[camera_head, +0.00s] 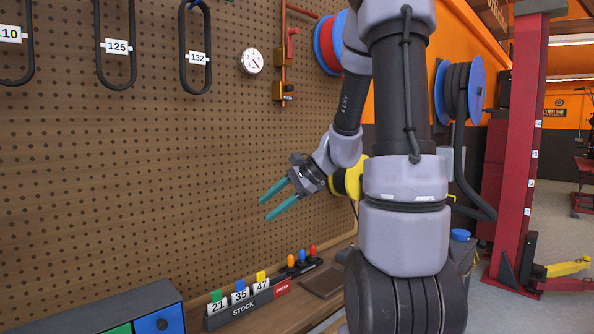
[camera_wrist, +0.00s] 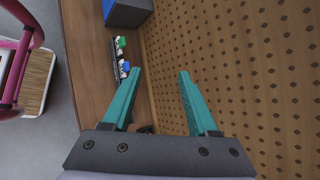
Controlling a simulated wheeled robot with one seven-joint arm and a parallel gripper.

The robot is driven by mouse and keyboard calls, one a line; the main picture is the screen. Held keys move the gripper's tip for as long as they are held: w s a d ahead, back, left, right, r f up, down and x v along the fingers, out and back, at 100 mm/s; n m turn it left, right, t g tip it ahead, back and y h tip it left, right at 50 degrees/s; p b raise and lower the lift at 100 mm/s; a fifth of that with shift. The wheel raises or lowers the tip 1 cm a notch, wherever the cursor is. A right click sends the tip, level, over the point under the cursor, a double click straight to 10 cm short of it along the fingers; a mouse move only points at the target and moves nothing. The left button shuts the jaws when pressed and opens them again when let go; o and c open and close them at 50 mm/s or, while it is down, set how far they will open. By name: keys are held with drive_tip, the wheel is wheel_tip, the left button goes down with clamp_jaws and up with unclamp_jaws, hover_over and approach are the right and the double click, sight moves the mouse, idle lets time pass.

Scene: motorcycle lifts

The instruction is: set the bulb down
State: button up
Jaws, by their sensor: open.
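My gripper (camera_head: 267,209) is open, with two teal fingers spread apart in front of the pegboard and above the bench. In the wrist view the space between its fingertips (camera_wrist: 160,72) is empty. Three small bulb-shaped pieces stand upright in a dark holder on the bench: an orange one (camera_head: 290,261), a blue one (camera_head: 302,257) and a red one (camera_head: 312,251). They are below the gripper and apart from it. I cannot tell which of them is the task's bulb.
The wooden bench (camera_head: 250,322) carries a stock rack (camera_head: 238,308) with numbered cards, a grey drawer unit (camera_head: 105,310) and a dark flat tray (camera_head: 323,282). The pegboard (camera_head: 130,190) rises close behind. A red lift post (camera_head: 522,140) stands at the right.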

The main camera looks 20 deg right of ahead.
drive_tip(key=s+r+n+t+h, duration=0.1)
drive_tip(key=s+r+n+h, duration=0.2)
drive_tip(key=s+r+n, duration=0.2)
drive_tip(key=s+r+n+t+h, duration=0.1)
drive_tip(key=s+r+n+h, duration=0.2)
drive_tip(key=s+r+n, duration=0.3)
drive_tip(key=s, duration=0.5)
drive_tip(key=shift+s+r+h, duration=0.2)
drive_tip(key=shift+r+h, duration=0.1)
drive_tip(key=shift+r, duration=0.05)
drive_tip(key=shift+a, duration=0.15)
